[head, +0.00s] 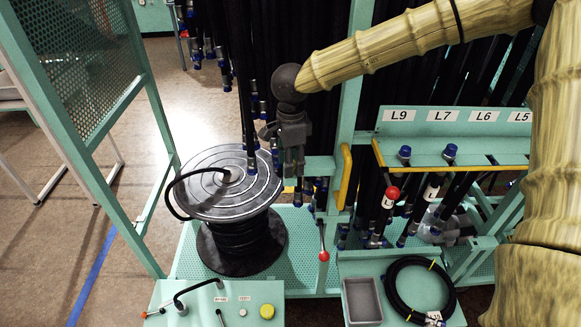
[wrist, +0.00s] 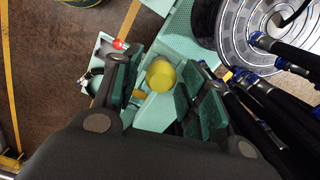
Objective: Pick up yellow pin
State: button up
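A round yellow end, which looks like the yellow pin (wrist: 161,75), shows in the wrist view between my two fingers, with gaps on both sides. My gripper (wrist: 158,92) is open and empty there, its dark green pads apart. I cannot tell how far below the fingertips the yellow end lies. In the head view my gripper (head: 293,175) points down, right of the hose reel. An upright yellow bar (head: 345,177) stands to its right by the teal post; I cannot tell if it is the same thing.
The hose reel (head: 228,190) stands on a teal perforated base (head: 305,235). Black hoses with blue ends hang close behind my gripper. A red-knobbed lever (head: 323,255), a grey tray (head: 361,300) and a coiled hose (head: 420,288) are in front. A labelled rack (head: 455,150) is right.

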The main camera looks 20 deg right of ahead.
jog(key=c, duration=0.7)
jog(key=shift+r, duration=0.1)
